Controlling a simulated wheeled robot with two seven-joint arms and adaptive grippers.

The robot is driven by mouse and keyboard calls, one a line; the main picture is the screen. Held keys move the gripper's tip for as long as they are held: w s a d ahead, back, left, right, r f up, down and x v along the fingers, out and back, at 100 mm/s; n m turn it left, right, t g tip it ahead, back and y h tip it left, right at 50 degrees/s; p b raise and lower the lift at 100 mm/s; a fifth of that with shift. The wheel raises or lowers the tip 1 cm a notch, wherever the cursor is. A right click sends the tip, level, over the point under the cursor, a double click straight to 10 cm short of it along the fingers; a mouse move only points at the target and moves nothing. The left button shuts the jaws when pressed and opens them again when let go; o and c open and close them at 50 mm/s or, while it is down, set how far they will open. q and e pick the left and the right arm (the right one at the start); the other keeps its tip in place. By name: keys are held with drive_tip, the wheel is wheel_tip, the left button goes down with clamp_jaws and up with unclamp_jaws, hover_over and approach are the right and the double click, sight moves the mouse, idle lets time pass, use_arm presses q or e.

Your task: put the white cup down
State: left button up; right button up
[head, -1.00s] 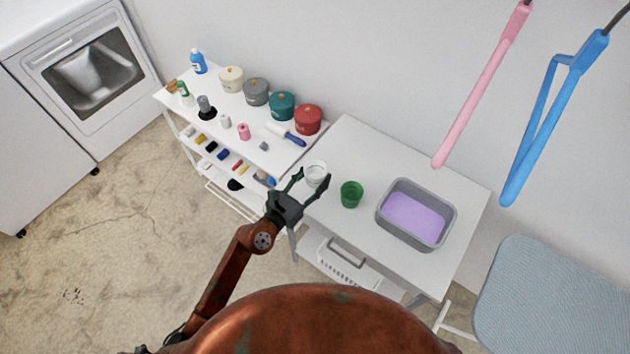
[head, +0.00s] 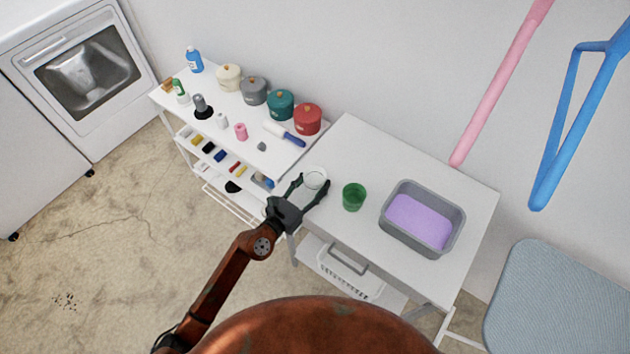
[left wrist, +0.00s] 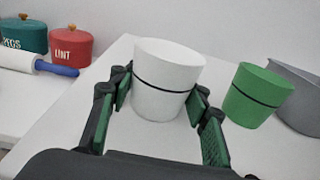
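The white cup (left wrist: 168,85), with a dark band, stands upright between the two fingers of my left gripper (left wrist: 163,95) in the left wrist view. The pads lie against its sides, left and right. In the head view the left gripper (head: 314,184) reaches in from the left, around the white cup (head: 315,177) over the left part of the white table (head: 350,148). I cannot tell whether the cup's base touches the table. My right gripper is not in view.
A green cup (head: 354,197) stands just right of the white cup. A grey tub (head: 462,228) with purple contents is farther right. A shelf on the left holds several pots, such as the red one (head: 307,119), and a rolling pin (head: 284,134). Bare tabletop lies behind the cups.

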use_arm(q)
drive_tip(key=o, duration=0.5)
drive_tip(key=shift+r, duration=0.1)
drive_tip(key=shift+s+a, duration=0.15)
drive_tip(key=v, duration=1.1)
drive_tip(key=shift+s+a, duration=0.2)
drive_tip(key=shift+s, duration=0.05)
drive_tip(key=shift+r, duration=0.1)
